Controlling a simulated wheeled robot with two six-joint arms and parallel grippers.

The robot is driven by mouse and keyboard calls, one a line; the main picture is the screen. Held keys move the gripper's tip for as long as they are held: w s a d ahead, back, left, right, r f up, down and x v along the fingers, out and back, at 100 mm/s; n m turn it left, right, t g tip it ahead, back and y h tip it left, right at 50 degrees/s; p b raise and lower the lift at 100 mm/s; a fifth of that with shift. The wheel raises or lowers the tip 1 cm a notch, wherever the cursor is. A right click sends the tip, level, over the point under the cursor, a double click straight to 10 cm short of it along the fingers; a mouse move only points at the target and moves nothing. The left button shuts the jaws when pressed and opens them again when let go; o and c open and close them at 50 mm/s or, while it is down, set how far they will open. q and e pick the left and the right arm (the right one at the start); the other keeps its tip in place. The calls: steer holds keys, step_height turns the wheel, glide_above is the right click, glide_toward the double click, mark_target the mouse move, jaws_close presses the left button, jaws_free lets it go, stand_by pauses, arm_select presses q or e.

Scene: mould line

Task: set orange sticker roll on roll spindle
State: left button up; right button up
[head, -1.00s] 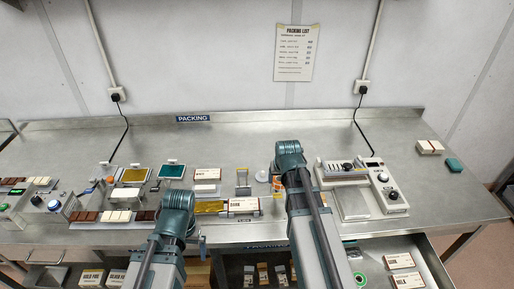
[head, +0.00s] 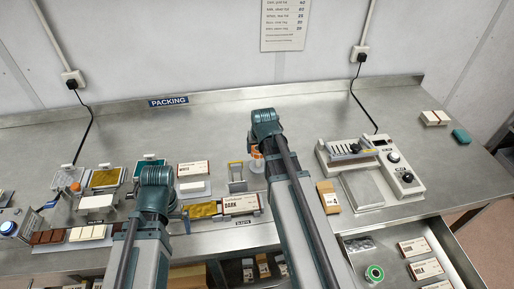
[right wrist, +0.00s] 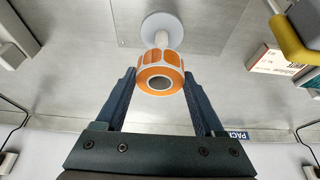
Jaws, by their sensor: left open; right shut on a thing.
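The orange sticker roll (right wrist: 160,75) is held between the fingers of my right gripper (right wrist: 160,100), which is shut on it. Its round hole faces the wrist camera. The roll spindle (right wrist: 162,27), a pale disc base with a white post, shows right behind the roll, with the post running toward it. I cannot tell whether the post is inside the hole. In the head view the roll (head: 255,153) shows as a small orange patch beside my right arm, which hides most of the spindle. My left gripper (head: 187,225) is open low at the bench front, mostly hidden by its arm.
A small stand (head: 236,178) is left of the roll. A dark-labelled carton (head: 240,204) lies in front. A brown box (head: 328,195) and a sealing machine (head: 362,175) stand to the right. An open drawer (head: 345,238) juts out at the front right. The rear bench is clear.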

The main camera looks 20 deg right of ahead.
mark_target(259, 161)
arm_select(q)
steer(key=shift+s+f, duration=0.1)
steer(key=shift+f, duration=0.05)
arm_select(e)
steer(key=shift+f, duration=0.15)
arm_select(q)
step_height(259, 161, down, 6)
steer(key=b, duration=0.6)
arm_select(e)
step_height(259, 161, down, 6)
arm_select(q)
steer(key=shift+f+b, duration=0.25)
steer(key=shift+b, duration=0.15)
arm_select(e)
steer(key=shift+f, duration=0.2)
stand_by(0.8)
steer(key=o, duration=1.3)
arm_select(q)
steer(key=shift+r, duration=0.1)
arm_select(e)
steer(key=shift+o, duration=0.2)
steer(key=shift+s, duration=0.1)
arm_select(q)
step_height(259, 161, up, 13)
steer(key=p, duration=1.3)
arm_select(e)
steer(key=v, duration=1.3)
steer(key=shift+r, duration=0.4)
